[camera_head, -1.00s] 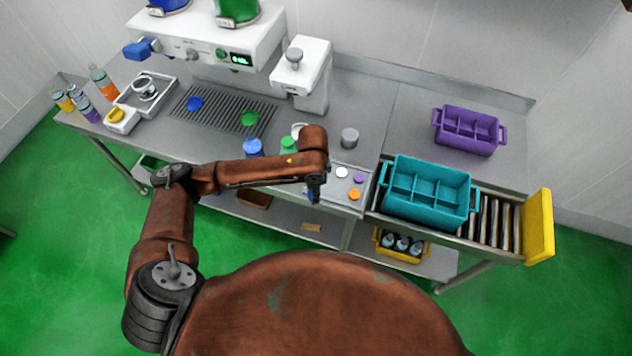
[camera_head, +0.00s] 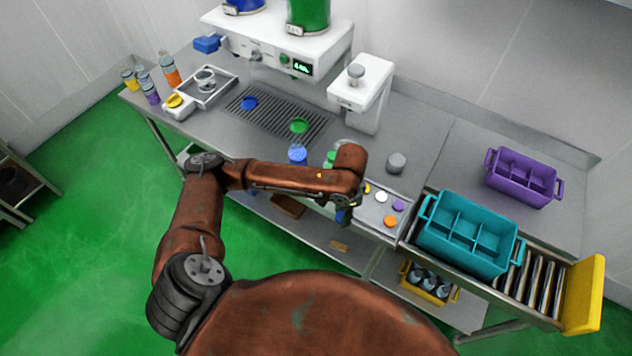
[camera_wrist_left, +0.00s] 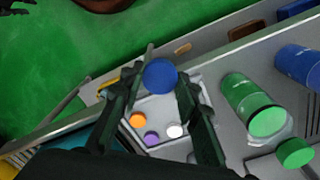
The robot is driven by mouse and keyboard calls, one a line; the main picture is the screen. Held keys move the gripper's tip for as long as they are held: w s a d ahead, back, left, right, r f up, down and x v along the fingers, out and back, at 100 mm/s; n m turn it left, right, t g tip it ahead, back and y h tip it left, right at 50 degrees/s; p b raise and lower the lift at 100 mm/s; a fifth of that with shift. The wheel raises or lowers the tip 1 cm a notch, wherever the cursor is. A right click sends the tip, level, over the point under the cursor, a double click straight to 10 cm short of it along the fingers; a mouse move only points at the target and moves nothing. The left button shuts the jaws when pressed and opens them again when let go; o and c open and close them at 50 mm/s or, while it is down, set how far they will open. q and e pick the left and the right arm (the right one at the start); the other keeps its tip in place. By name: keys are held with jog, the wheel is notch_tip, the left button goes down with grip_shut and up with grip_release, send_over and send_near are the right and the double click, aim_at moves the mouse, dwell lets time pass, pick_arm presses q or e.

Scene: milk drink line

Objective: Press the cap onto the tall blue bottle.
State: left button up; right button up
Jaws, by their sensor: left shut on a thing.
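My left gripper (camera_head: 343,214) hangs just off the front edge of the bench, beside the cap tray. In the left wrist view my left gripper (camera_wrist_left: 155,88) is shut on a round blue cap (camera_wrist_left: 160,76). The blue bottle (camera_head: 297,155) stands on the bench near its front edge, left of the gripper and apart from it. It also shows in the left wrist view (camera_wrist_left: 299,66), cut by the right edge. The cap is not on the bottle. My right gripper is out of view.
A green bottle (camera_head: 329,160) stands between the blue bottle and my forearm, partly hidden. A cap tray (camera_head: 372,211) holds white, purple, orange and yellow caps. A teal crate (camera_head: 467,233) sits right on the rollers. A grey cylinder (camera_head: 396,162) stands behind the tray.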

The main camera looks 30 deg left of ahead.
pick_arm(q)
jog(key=a+n+b, duration=0.1)
jog(key=n, duration=0.2)
jog(key=s+a+n+b, duration=0.1)
jog(key=n+b, duration=0.1)
jog(key=s+a+r+n+b, duration=0.1)
jog(key=a+n+b, duration=0.1)
jog(key=n, duration=0.1)
jog(key=shift+s+r+n, duration=0.1)
jog(key=shift+s+n, duration=0.15)
jog(key=shift+n, duration=0.05)
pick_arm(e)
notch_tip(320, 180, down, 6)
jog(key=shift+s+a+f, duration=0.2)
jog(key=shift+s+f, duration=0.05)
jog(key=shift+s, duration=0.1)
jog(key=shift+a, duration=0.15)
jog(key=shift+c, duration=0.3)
